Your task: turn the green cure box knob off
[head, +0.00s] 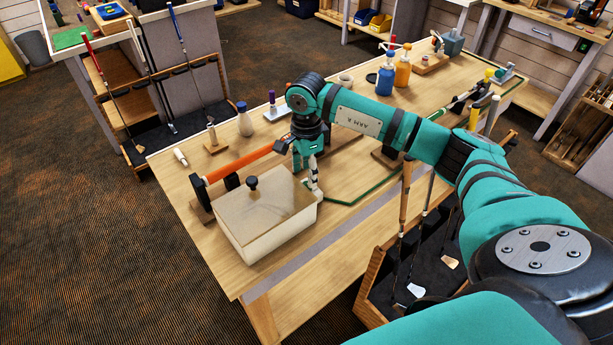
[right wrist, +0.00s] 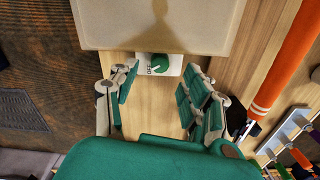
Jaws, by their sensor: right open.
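The cream cure box (head: 268,224) stands on the workbench with a clear lid and a black lid handle (head: 252,184). In the right wrist view its wall (right wrist: 160,38) is at the top, with a green knob (right wrist: 159,64) on a white plate marked OFF. I cannot tell the knob's exact setting. My right gripper (head: 313,184) points down at the box's right end; in the right wrist view the gripper (right wrist: 162,84) is open, with its fingers on either side of the knob and apart from it. The gripper hides the knob in the head view. My left gripper is not in view.
A club with an orange grip (head: 248,160) lies in holders behind the box. A white bottle (head: 244,120), a cup (head: 345,79), a blue bottle (head: 385,80) and an orange bottle (head: 403,70) stand farther back. A club rack (head: 415,265) stands by the bench's near side.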

